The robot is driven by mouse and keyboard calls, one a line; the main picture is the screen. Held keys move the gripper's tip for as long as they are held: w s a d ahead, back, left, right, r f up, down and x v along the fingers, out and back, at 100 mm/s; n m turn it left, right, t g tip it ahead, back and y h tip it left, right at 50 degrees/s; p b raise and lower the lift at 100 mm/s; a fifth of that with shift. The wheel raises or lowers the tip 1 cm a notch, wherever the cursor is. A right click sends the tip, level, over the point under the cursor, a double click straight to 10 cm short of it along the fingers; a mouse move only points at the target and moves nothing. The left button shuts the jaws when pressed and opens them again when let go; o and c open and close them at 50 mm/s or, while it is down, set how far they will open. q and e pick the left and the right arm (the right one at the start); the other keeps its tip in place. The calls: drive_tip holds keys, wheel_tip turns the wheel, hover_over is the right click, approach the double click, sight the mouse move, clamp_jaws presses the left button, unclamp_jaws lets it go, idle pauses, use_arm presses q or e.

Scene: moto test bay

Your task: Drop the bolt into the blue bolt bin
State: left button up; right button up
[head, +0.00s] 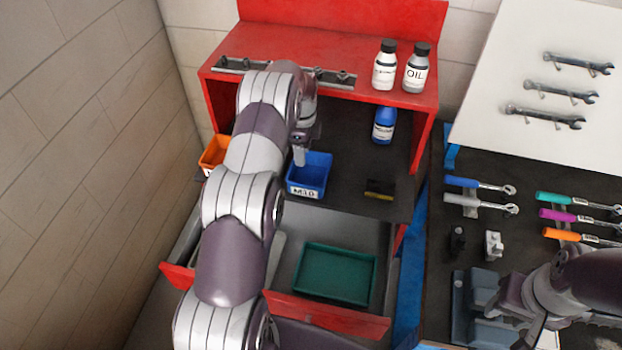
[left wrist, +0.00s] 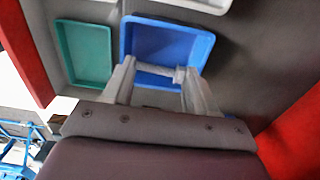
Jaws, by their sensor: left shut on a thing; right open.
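The blue bolt bin (head: 310,180), labelled M10, stands on the dark shelf of the red bench. It also shows in the left wrist view (left wrist: 165,43). My left gripper (head: 300,156) is at the bin's back left in the head view. In the left wrist view its fingers (left wrist: 158,78) are shut on a grey bolt (left wrist: 158,70), held crosswise between the tips. There the bolt overlaps the near part of the bin; its height above the bin is hard to tell. The bolt cannot be made out in the head view. My right gripper (head: 512,305) is at the lower right, partly hidden, holding nothing visible.
An orange bin (head: 215,155) stands left of the blue bin, partly behind my left arm. A green tray (head: 335,275) lies in the open drawer below. A blue bottle (head: 384,125) and a small black-yellow item (head: 380,188) are to the right on the shelf.

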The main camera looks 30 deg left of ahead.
use_arm(q)
drive_tip(key=shift+s+r, duration=0.1)
drive_tip(key=o, duration=1.1)
drive_tip(key=shift+s+r, duration=0.1)
drive_tip(key=shift+s, duration=0.05)
drive_tip(key=shift+w+r, duration=0.2)
drive_tip(key=shift+r, duration=0.05)
drive_tip(key=shift+r+b, duration=0.45)
drive_tip(key=shift+r, duration=0.3)
wheel_tip(320, 180, up, 11)
drive_tip(key=p, duration=1)
drive_tip(key=shift+s+f, duration=0.1)
drive_tip(key=shift+f, duration=0.1)
